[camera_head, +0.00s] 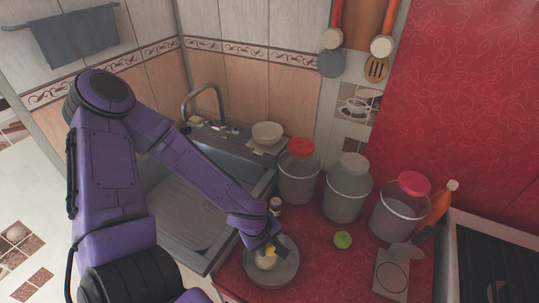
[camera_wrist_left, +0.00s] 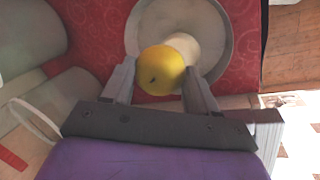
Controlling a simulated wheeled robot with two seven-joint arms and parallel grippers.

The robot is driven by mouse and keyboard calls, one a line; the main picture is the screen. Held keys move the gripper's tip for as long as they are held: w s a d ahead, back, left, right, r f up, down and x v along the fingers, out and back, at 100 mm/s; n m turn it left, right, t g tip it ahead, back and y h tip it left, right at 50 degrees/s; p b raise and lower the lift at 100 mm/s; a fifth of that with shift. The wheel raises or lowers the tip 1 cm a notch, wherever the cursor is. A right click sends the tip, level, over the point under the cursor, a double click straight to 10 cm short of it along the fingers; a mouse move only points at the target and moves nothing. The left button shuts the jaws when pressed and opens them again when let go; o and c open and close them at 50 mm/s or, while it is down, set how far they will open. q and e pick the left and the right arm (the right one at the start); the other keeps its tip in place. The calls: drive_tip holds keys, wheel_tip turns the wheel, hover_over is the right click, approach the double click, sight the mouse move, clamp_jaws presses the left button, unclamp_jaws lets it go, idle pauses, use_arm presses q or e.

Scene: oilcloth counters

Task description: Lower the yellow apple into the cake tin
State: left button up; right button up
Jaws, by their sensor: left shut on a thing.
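The yellow apple (camera_wrist_left: 160,69) sits between the two fingers of my left gripper (camera_wrist_left: 158,84) in the left wrist view. My left gripper (camera_head: 272,250) is shut on it. In the head view only a small yellow part of the apple (camera_head: 271,253) shows beside the dark fingers. The round grey cake tin (camera_head: 289,273) stands on the red counter, and the gripper and apple overlap it in the picture. The tin (camera_wrist_left: 136,31) also shows beyond the apple in the left wrist view. How high the apple is over the tin's floor is hard to tell. My right gripper is not in view.
A pale rounded thing (camera_head: 265,263) shows inside the tin. A small jar (camera_head: 276,206) stands behind it. Canisters (camera_head: 299,178) line the wall. A green apple (camera_head: 343,239) and a kitchen scale (camera_head: 391,274) are to the right. The sink (camera_head: 185,220) is left.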

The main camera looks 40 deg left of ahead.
sight(270, 248)
use_arm(q)
drive_tip(key=shift+f+b, duration=1.05)
drive_tip(key=shift+f, duration=0.6)
drive_tip(key=shift+f+b, duration=1.3)
drive_tip(key=shift+f, duration=0.3)
drive_tip(key=o, duration=1.2)
drive_tip(key=shift+c, duration=0.2)
drive_tip(key=p+v, duration=0.7)
drive_tip(key=p, duration=0.1)
drive_tip(key=shift+r, duration=0.4)
drive_tip(key=shift+s+r+p, duration=0.2)
drive_tip(key=shift+r+p, duration=0.05)
drive_tip(key=shift+p, duration=0.15)
drive_tip(key=shift+f, duration=0.15)
